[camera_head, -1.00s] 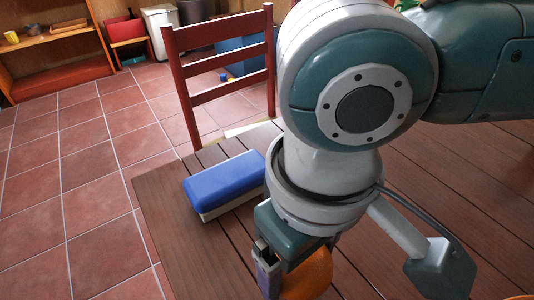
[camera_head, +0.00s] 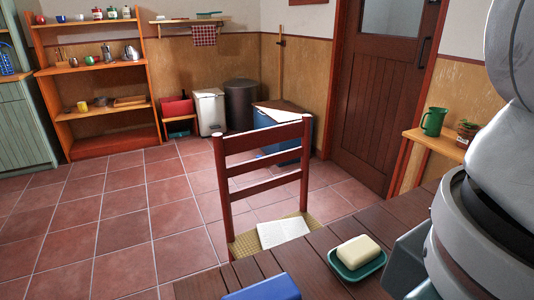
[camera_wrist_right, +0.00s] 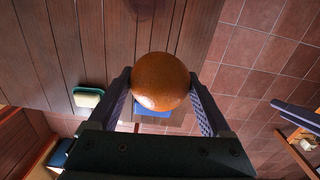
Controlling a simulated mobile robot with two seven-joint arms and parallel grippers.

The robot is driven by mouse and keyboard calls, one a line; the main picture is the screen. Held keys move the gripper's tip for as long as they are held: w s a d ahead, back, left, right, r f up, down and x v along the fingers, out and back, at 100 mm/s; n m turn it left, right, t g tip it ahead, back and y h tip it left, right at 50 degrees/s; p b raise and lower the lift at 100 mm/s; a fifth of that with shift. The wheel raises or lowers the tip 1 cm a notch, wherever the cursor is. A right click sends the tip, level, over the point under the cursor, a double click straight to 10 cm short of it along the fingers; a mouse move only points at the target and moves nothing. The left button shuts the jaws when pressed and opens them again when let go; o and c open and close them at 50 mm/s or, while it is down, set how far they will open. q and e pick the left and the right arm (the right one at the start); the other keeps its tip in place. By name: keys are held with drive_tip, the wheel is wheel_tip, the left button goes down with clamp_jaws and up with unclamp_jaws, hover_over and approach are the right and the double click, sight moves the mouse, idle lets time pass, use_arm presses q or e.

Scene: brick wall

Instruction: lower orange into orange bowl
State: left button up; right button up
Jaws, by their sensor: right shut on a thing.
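The orange (camera_wrist_right: 161,81) is round and shows large in the right wrist view. My right gripper (camera_wrist_right: 163,92) is shut on it, one finger on each side, and holds it above the wooden table (camera_wrist_right: 120,30). In the head view my right arm fills the right edge, and the orange is out of that picture. The orange bowl is not visible in either current view. My left gripper is not in view.
A soap bar on a green dish (camera_head: 344,265) and a blue-topped block (camera_head: 265,288) sit on the table near its edge. A red chair (camera_head: 262,165) stands beyond it, with papers (camera_head: 283,231) on its seat. Tiled floor lies open at left.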

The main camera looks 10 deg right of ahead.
use_arm(q)
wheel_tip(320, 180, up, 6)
drive_tip(key=p, duration=0.4)
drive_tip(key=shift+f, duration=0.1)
use_arm(e)
drive_tip(key=s+d+f, duration=0.4)
drive_tip(key=s+d, duration=0.4)
drive_tip(key=s, duration=0.2)
drive_tip(key=s+d+f, duration=0.4)
drive_tip(key=s+d, duration=0.4)
drive_tip(key=s, duration=0.2)
drive_tip(key=shift+s, duration=0.3)
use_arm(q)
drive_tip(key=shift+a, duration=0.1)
use_arm(e)
drive_tip(key=shift+f, duration=0.1)
drive_tip(key=shift+f, duration=0.1)
drive_tip(key=shift+f+b, duration=1.5)
drive_tip(key=shift+f, duration=1.65)
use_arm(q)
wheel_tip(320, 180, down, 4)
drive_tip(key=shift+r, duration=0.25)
use_arm(e)
drive_tip(key=shift+f, duration=0.15)
